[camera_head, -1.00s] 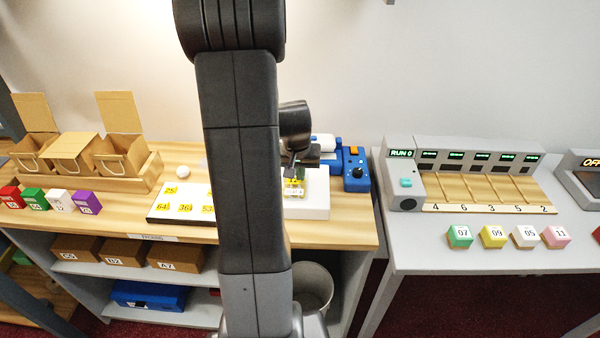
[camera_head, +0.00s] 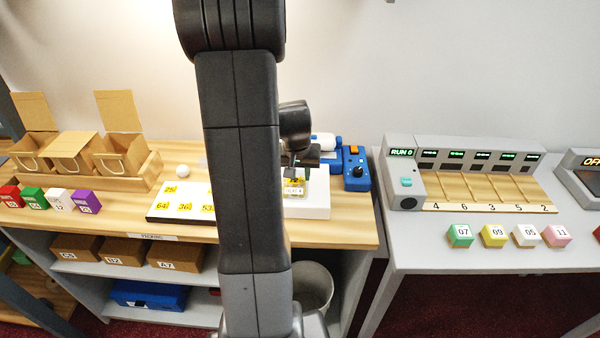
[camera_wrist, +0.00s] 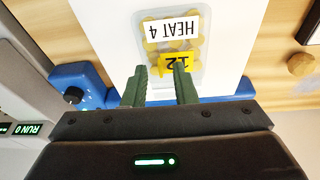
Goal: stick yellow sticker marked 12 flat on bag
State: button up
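A clear bag (camera_wrist: 152,48) of yellow round pieces lies on a white block (camera_wrist: 98,25); in the head view the bag (camera_head: 293,188) is just below my gripper. It bears a white label reading HEAT 4 (camera_wrist: 172,27), upside down in the wrist view. The yellow sticker marked 12 (camera_wrist: 176,63) appears to lie on the bag below that label, slightly tilted. I cannot tell whether all of it touches. My gripper (camera_wrist: 160,70) is open above the bag, its green fingers apart with a clear gap. The right fingertip overlaps the sticker's lower edge in the picture.
A white sheet with yellow stickers (camera_head: 185,214) lies left of the block. A blue device (camera_head: 355,170) stands close behind and right. Open boxes (camera_head: 120,155) and coloured cubes (camera_head: 60,201) stand at left. My arm hides the counter's middle.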

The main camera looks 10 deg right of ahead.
jog(key=w+p+v, duration=0.1)
jog(key=p+v, duration=0.2)
jog(key=v, duration=1.5)
jog(key=shift+d+r, duration=0.35)
jog(key=shift+r, duration=0.1)
jog(key=shift+s, duration=0.1)
